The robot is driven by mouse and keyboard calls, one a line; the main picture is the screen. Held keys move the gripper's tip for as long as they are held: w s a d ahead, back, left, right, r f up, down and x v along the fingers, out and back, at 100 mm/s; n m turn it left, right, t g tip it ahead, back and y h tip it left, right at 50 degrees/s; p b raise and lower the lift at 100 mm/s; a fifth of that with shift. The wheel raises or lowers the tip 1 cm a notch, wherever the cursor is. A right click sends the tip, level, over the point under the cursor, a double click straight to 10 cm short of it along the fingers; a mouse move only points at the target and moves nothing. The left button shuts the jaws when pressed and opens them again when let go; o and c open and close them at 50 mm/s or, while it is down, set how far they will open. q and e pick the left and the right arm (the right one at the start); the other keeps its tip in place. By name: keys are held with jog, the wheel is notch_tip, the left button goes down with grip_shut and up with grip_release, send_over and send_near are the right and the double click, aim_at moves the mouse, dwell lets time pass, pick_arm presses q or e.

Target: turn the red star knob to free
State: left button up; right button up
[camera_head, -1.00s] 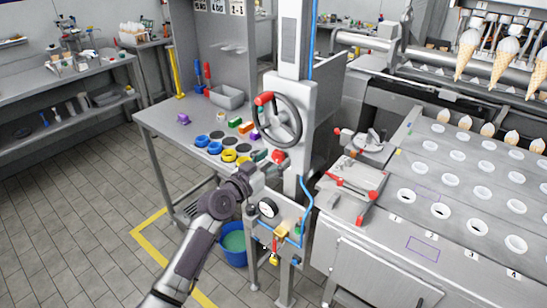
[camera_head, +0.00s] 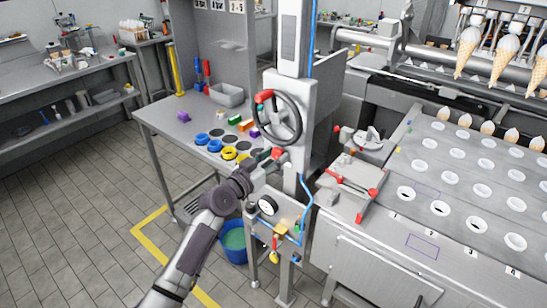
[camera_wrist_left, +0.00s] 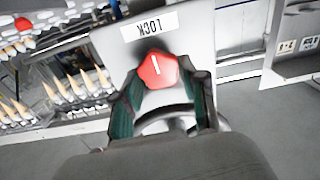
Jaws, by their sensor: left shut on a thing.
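The red star knob (camera_head: 278,153) sits on the side of the grey machine column, below the handwheel, in the head view. In the left wrist view the knob (camera_wrist_left: 157,72) shows a white pointer line, beneath a white label (camera_wrist_left: 150,27) that reads LOCK upside down. My left gripper (camera_head: 268,160) reaches the knob from the lower left. In the wrist view its dark green fingers (camera_wrist_left: 162,88) stand on both sides of the knob, shut on it. Part of the knob is hidden by the gripper in the head view. My right gripper is not in view.
A handwheel (camera_head: 276,118) with a red grip is just above the knob. A pressure gauge (camera_head: 267,206) and blue hose (camera_head: 306,200) are below. A blue bucket (camera_head: 233,241) stands on the floor. A steel table (camera_head: 160,122) with coloured rings is behind the arm.

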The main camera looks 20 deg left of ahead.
pick_arm(q)
jog(key=n, duration=0.9)
jog(key=shift+a, duration=0.1)
jog(key=n+p, duration=0.1)
jog(key=n, duration=0.4)
jog(key=shift+f, duration=0.1)
jog(key=shift+a+f+n+p, duration=0.1)
jog(key=shift+n+p, duration=0.45)
jog(key=shift+n, duration=1.15)
jog(key=o, duration=1.1)
